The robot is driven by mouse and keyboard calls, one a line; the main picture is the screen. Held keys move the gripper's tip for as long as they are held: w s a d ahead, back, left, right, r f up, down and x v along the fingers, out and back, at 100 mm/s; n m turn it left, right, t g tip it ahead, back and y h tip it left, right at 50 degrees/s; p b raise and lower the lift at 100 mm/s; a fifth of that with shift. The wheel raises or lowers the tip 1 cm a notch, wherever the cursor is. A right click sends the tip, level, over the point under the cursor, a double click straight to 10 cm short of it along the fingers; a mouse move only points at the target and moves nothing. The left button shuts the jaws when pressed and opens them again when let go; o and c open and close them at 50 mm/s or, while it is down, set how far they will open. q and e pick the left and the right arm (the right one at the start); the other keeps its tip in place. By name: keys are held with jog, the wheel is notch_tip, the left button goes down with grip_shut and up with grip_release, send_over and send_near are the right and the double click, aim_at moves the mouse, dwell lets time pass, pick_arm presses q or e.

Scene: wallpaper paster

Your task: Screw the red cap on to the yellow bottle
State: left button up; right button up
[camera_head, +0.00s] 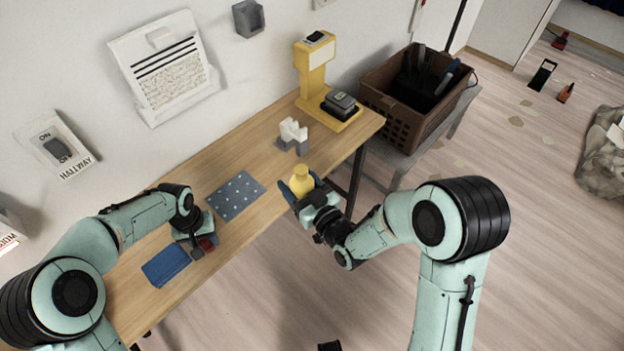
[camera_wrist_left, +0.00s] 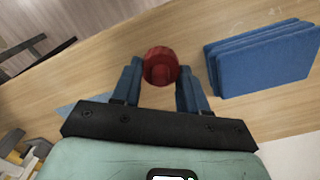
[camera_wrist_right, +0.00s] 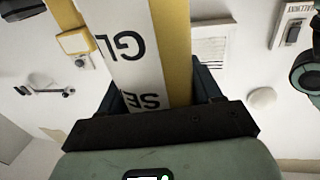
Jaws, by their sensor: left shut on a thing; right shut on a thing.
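The red cap (camera_head: 208,243) is at the tips of my left gripper (camera_head: 200,248), low over the front edge of the wooden table. In the left wrist view the cap (camera_wrist_left: 160,66) sits between the two blue fingers, which are shut on it. The yellow bottle (camera_head: 302,180) is in my right gripper (camera_head: 301,188), just off the table's front edge, with its neck up and no cap on it. In the right wrist view the bottle (camera_wrist_right: 147,50) fills the space between the fingers, with a white lettered label. Cap and bottle are well apart.
The table (camera_head: 235,140) holds a stack of blue pads (camera_head: 166,266) beside my left gripper, a spotted grey mat (camera_head: 235,195) and a small white-and-grey stand (camera_head: 293,135). A yellow machine (camera_head: 315,75) stands at the far end. A brown crate (camera_head: 395,115) is beyond the table.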

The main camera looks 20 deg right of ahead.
jog(key=shift+s+a+r+n+y, duration=0.1)
jog(key=shift+a+r+n+y, duration=0.25)
jog(key=shift+a+r, duration=0.35)
jog(key=w+d+f+m+t+h, duration=0.1)
jog(key=w+d+f+m+h, duration=0.1)
jog(key=d+f+m+h, duration=0.2)
jog(key=d+f+h, duration=0.3)
jog(key=d+f, duration=0.2)
jog(key=shift+d+f+m, duration=0.35)
jog(key=shift+d+f, duration=0.05)
jog(key=shift+d, duration=0.1)
